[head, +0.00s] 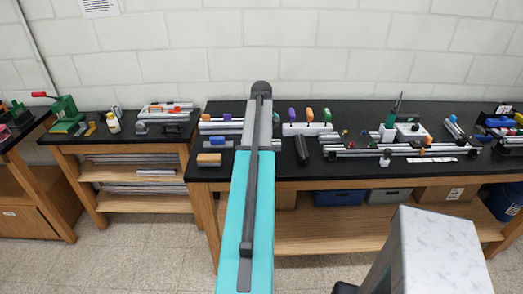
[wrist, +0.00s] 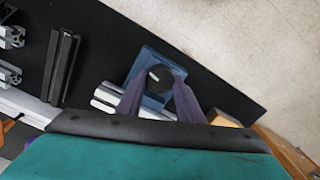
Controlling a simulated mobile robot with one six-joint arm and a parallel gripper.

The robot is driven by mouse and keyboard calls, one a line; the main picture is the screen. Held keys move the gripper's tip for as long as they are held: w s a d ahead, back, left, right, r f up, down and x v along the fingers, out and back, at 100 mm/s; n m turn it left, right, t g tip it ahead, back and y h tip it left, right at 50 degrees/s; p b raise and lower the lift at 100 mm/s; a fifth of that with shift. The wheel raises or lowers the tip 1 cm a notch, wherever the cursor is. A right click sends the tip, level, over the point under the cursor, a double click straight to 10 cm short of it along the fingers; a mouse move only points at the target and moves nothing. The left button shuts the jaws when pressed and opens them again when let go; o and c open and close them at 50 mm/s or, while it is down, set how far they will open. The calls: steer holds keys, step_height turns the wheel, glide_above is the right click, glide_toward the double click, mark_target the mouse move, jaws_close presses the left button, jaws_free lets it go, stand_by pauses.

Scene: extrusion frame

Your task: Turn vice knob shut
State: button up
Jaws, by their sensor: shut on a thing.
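In the wrist view, a blue vice (wrist: 150,58) stands on the black table top, with a round black knob (wrist: 159,77) on it. My gripper (wrist: 160,75) has its two dark purple fingers on either side of the knob, shut on it. How far the vice jaws are open cannot be told. In the head view my arm hides my gripper and the knob.
A grey extrusion (wrist: 106,96) lies left of the vice in the wrist view, and a wooden block (wrist: 222,118) lies right of it. A black bar (wrist: 63,68) lies farther left. In the head view, a rack of coloured-handled tools (head: 307,128) stands right of my arm.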

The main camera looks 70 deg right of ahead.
steer(key=o, duration=1.1)
steer(key=shift+c, duration=0.2)
steer(key=shift+r, duration=0.15)
step_height(320, 180, up, 14)
steer(key=b, duration=0.3)
steer(key=shift+f, duration=0.2)
